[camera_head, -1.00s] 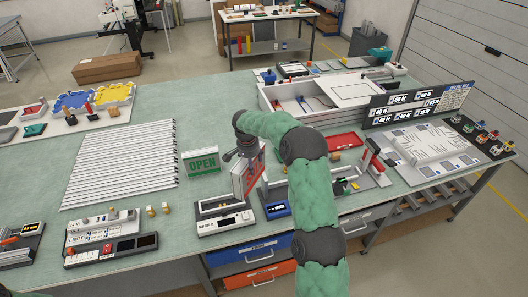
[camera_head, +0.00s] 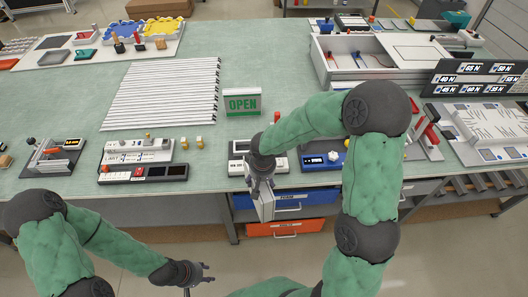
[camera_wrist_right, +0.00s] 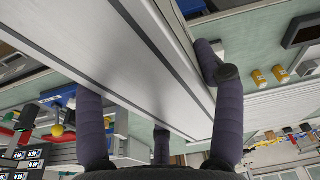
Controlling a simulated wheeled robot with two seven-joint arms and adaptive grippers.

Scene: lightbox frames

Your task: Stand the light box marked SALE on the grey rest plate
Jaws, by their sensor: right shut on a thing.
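My right gripper (camera_head: 262,183) is shut on a thin light box (camera_head: 265,208), held upright in front of the table's front edge. In the head view it is seen nearly edge-on, and no SALE lettering shows. In the right wrist view the light box (camera_wrist_right: 150,65) is a pale panel with dark edge strips, between the dark fingers. A green and white light box marked OPEN (camera_head: 243,102) stands on the table behind. My left gripper (camera_head: 206,273) is low at the front, empty, with fingers apart. I cannot single out the grey rest plate.
A white meter unit (camera_head: 238,168) and a blue one (camera_head: 322,161) sit near the front edge, partly behind my right arm. White strips (camera_head: 165,92) lie left of the OPEN box. Control units (camera_head: 142,172) stand front left. Bare green tabletop (camera_head: 265,60) lies behind the OPEN box.

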